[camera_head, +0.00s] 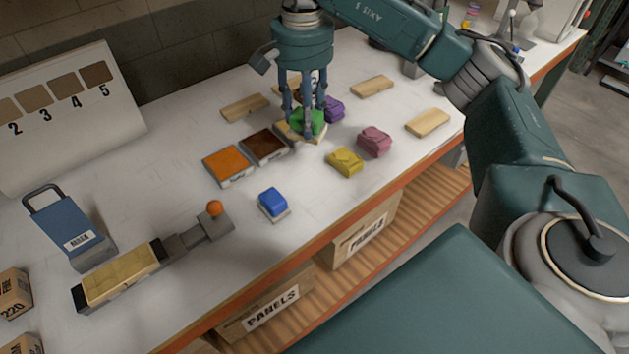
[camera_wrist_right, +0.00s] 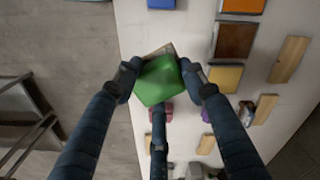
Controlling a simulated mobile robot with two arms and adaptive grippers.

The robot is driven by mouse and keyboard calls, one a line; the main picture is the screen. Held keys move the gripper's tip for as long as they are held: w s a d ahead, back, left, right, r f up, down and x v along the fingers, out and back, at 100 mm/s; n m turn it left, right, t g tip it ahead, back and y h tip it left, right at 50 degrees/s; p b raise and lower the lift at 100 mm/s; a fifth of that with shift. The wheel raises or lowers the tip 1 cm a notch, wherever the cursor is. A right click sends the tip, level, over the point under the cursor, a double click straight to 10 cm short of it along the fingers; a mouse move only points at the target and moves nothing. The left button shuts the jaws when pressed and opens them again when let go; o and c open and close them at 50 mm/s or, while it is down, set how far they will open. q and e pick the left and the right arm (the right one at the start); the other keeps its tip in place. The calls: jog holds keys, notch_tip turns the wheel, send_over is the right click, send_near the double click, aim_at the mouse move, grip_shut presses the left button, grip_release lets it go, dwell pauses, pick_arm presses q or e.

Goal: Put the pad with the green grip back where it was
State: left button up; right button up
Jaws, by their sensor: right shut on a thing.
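My right gripper (camera_head: 307,130) is shut on the green grip of a pad (camera_head: 312,118), its fingers pointing down. In the right wrist view the green grip (camera_wrist_right: 158,80) sits between the fingers (camera_wrist_right: 160,85), with a strip of the pad's base showing at its far edge. In the head view the pad is over or beside a tan tray (camera_head: 287,132), next to the brown tray (camera_head: 265,146). The fingers partly hide it, and I cannot tell whether it touches anything below. The left gripper is not in view.
Pads with purple (camera_head: 334,109), yellow (camera_head: 345,161), pink (camera_head: 374,141) and blue (camera_head: 272,202) grips stand around. An orange tray (camera_head: 228,166) is left of the brown one. Wooden pieces (camera_head: 373,86) lie behind and right. The table between the blue and yellow pads is clear.

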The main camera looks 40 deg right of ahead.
jog(key=shift+w+d+r+m, duration=0.35)
jog(key=shift+d+r+m, duration=0.05)
jog(key=shift+d+m, duration=0.1)
jog(key=shift+f, duration=0.35)
notch_tip(320, 180, down, 15)
jog(key=shift+p, duration=0.75)
notch_tip(320, 180, down, 4)
jog(key=shift+r+p, duration=0.1)
jog(key=shift+p, duration=0.45)
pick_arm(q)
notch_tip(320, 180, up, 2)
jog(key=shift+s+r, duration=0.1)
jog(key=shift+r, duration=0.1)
pick_arm(e)
jog(key=shift+f+b, duration=0.2)
jog(key=shift+b, duration=0.1)
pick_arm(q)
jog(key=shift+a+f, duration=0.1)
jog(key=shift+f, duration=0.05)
pick_arm(e)
jog(key=o, duration=1)
